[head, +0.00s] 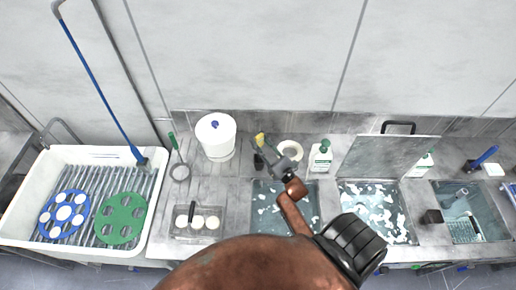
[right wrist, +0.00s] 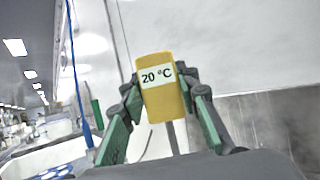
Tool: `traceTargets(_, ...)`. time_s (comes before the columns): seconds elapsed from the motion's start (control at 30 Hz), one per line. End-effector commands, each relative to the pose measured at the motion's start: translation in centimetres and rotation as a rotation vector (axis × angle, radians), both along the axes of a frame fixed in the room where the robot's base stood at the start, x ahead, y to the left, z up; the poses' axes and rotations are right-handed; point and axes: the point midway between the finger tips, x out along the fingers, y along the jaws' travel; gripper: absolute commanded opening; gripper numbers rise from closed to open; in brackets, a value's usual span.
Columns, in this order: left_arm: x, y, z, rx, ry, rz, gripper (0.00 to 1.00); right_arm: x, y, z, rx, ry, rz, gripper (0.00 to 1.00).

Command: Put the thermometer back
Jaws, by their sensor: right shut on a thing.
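The thermometer is a yellow block with a white label reading "20 °C" (right wrist: 160,88) and a thin grey stem below it. My right gripper (right wrist: 160,95) is shut on it, with a green-padded finger on each side. In the head view the yellow thermometer (head: 260,139) shows small at the tip of my right gripper (head: 262,156), above the back of the counter near the first water basin (head: 262,190). The stem's lower end is hidden. I cannot tell where the thermometer's holder is. My left gripper is not in view.
A white lidded bucket (head: 216,137) stands left of the gripper, and a white tape roll (head: 290,151) and a green-labelled bottle (head: 321,156) stand right. A raised grey lid (head: 385,157) stands behind the second basin (head: 376,212). A white tray (head: 22,205) holds blue and green discs.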

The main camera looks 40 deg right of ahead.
Motion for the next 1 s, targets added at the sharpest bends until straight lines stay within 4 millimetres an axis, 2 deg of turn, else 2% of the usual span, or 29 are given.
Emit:
traceTargets(0.07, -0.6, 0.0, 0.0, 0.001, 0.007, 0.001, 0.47, 0.0, 0.0, -0.6, 0.001, -0.001, 0.001, 0.05)
traceTargets(0.17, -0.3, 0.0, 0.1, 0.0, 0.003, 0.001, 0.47, 0.1, 0.0, -2.1, 0.001, 0.001, 0.002, 0.05)
traceTargets(0.3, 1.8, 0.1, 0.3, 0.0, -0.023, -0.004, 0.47, 0.1, 0.1, -3.9, 0.001, 0.0, 0.003, 0.05)
traceTargets(0.47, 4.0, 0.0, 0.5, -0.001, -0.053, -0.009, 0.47, 0.1, 0.2, -4.3, 0.0, -0.002, 0.003, 0.05)
traceTargets(0.57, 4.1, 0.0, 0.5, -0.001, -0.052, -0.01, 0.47, 0.2, 0.2, -4.3, -0.001, -0.002, 0.004, 0.05)
traceTargets(0.73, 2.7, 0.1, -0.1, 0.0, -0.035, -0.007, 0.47, 0.2, 0.3, -4.6, 0.0, -0.002, 0.004, 0.05)
traceTargets(0.77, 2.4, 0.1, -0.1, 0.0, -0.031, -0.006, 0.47, 0.2, 0.3, -4.7, 0.0, -0.002, 0.004, 0.3)
traceTargets(1.0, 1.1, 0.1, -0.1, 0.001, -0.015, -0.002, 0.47, 0.2, 0.2, -4.5, 0.0, -0.001, 0.004, 0.46)
